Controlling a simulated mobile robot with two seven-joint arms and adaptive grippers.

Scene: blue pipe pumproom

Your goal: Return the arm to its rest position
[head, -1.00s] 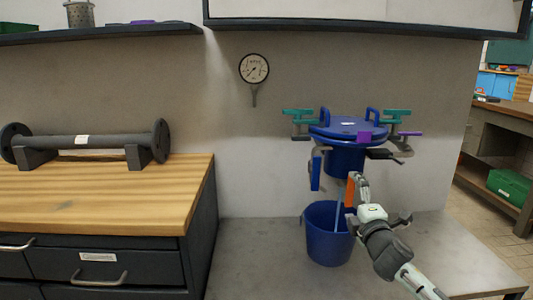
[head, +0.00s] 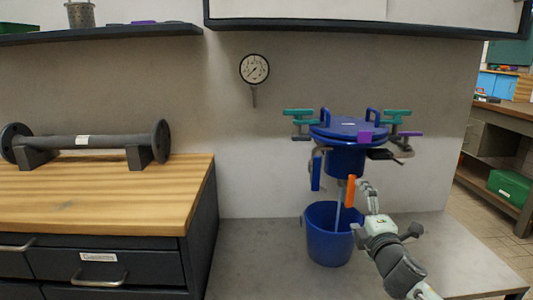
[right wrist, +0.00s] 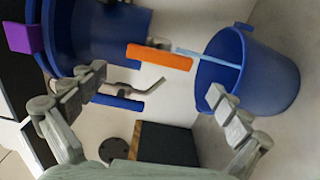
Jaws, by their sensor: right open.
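My right gripper (head: 390,210) is open and empty, at the lower right of the head view. It is just right of an orange handle (head: 350,191) under a blue lidded vessel (head: 345,158). In the right wrist view my fingers (right wrist: 158,84) are spread apart, with the orange handle (right wrist: 160,57) beyond them and nothing between them. A thin light-blue stream (head: 339,212) runs down into a blue bucket (head: 322,245) on the low grey surface. My left gripper is not in view.
Teal-handled clamps (head: 299,113) and a purple block (head: 364,136) stick out around the vessel's lid. A gauge (head: 254,69) hangs on the wall. A wooden-topped drawer cabinet (head: 110,215) stands at left. The grey surface (head: 260,265) is clear left of the bucket.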

